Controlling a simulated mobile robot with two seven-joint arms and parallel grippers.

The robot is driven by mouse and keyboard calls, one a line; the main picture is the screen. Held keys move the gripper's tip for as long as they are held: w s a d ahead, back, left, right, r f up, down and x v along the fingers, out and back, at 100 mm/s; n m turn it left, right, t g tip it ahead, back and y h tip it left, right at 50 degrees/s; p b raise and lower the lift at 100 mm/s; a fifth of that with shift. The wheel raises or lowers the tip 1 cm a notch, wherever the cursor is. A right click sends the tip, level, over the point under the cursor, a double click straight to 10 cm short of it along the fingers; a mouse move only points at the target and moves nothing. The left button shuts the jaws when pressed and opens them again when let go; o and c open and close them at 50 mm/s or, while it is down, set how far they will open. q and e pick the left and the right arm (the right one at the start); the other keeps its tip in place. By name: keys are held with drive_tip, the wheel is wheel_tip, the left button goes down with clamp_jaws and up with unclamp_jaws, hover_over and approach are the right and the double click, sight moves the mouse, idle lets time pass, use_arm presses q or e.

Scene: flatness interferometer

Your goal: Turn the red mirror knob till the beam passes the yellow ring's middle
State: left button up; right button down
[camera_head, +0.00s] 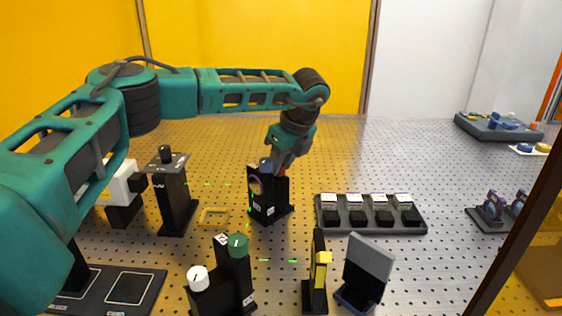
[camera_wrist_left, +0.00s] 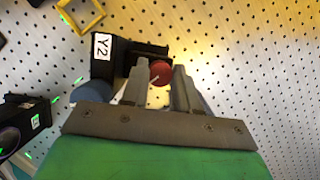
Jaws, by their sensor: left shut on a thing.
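A black mirror mount (camera_head: 264,205) with a round mirror face stands mid-table in the head view; in the wrist view it carries a "Y2" label (camera_wrist_left: 103,46). My left gripper (camera_head: 281,166) reaches down to its top from behind. In the left wrist view the red knob (camera_wrist_left: 160,72) sits between the fingertips, and the gripper is shut on it. A blue knob (camera_wrist_left: 90,92) is beside it. A black post with a yellow part (camera_head: 322,258) stands at front centre, seen nearly edge-on, so its opening is hidden. Short green beam dashes (camera_head: 278,261) run between the front mounts and this post.
A front mount has a green knob (camera_head: 238,246) and a white knob (camera_head: 198,279).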

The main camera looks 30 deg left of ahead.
use_arm(q)
clamp_jaws()
drive_tip(key=m+b, duration=0.1)
drive_tip(key=m+t+b, duration=0.1)
drive_tip(key=m, duration=0.1)
drive_tip(key=shift+s+f+m+h, duration=0.15)
drive_tip(key=shift+f+m+h, duration=0.05)
drive_tip(key=shift+m+h, duration=0.1)
drive_tip(key=m+t+b, duration=0.1)
drive_tip(key=m+b, duration=0.1)
drive_tip(key=shift+a+m+h, duration=0.1)
drive_tip(key=shift+m+h, duration=0.2)
drive_tip(key=shift+m, duration=0.1)
drive_tip(key=shift+r+m+t+h+b, duration=0.15)
drive_tip(key=shift+m+t+h+b, duration=0.2)
drive_tip(key=shift+m, duration=0.55)
drive_tip(key=o, duration=0.8)
unclamp_jaws()
